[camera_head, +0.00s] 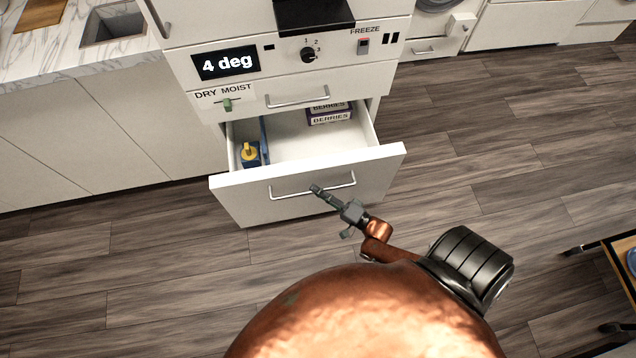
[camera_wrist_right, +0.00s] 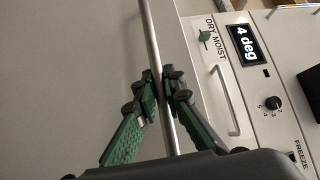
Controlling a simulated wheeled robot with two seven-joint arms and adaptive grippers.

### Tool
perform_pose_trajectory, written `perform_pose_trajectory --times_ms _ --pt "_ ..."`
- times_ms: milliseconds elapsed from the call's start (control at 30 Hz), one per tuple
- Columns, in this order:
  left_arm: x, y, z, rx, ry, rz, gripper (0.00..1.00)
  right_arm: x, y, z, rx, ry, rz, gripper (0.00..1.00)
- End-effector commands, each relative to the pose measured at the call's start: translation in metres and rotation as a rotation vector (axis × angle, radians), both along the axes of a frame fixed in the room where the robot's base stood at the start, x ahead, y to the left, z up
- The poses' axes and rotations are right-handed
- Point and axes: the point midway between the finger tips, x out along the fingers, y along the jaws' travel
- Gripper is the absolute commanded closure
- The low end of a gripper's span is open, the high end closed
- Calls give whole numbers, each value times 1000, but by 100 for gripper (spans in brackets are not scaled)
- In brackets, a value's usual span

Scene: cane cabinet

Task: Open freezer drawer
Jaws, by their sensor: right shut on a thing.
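The white freezer drawer (camera_head: 236,200) stands pulled well out of the cabinet in the head view, with its inside showing from above. Its metal bar handle (camera_head: 285,196) runs across the front; it also shows in the right wrist view (camera_wrist_right: 151,35). My right gripper (camera_head: 317,190) is at the middle of the handle. In the right wrist view its green-and-black fingers (camera_wrist_right: 162,77) lie on both sides of the bar, shut on it. My left gripper is out of view.
Purple boxes labelled BERRIES (camera_head: 330,117) and a blue carton with a yellow cap (camera_head: 250,156) are in the drawer. Above it are another closed drawer (camera_head: 297,95) and a 4 deg display (camera_head: 226,63). Wooden floor (camera_head: 150,270) around the drawer is clear. A low table (camera_head: 620,262) stands at right.

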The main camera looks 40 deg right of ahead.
Motion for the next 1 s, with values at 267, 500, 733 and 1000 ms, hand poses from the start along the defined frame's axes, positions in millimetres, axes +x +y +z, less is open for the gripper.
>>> perform_pose_trajectory --times_ms 267,500,733,1000 --pt "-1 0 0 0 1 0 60 0 -1 -1 0 3 -1 80" --pt "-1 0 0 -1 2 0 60 0 0 0 0 1 0 73" --pt "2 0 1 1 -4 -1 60 -6 -2 -2 0 2 0 73" --pt "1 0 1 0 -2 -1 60 -54 -14 -9 -1 6 -1 73"
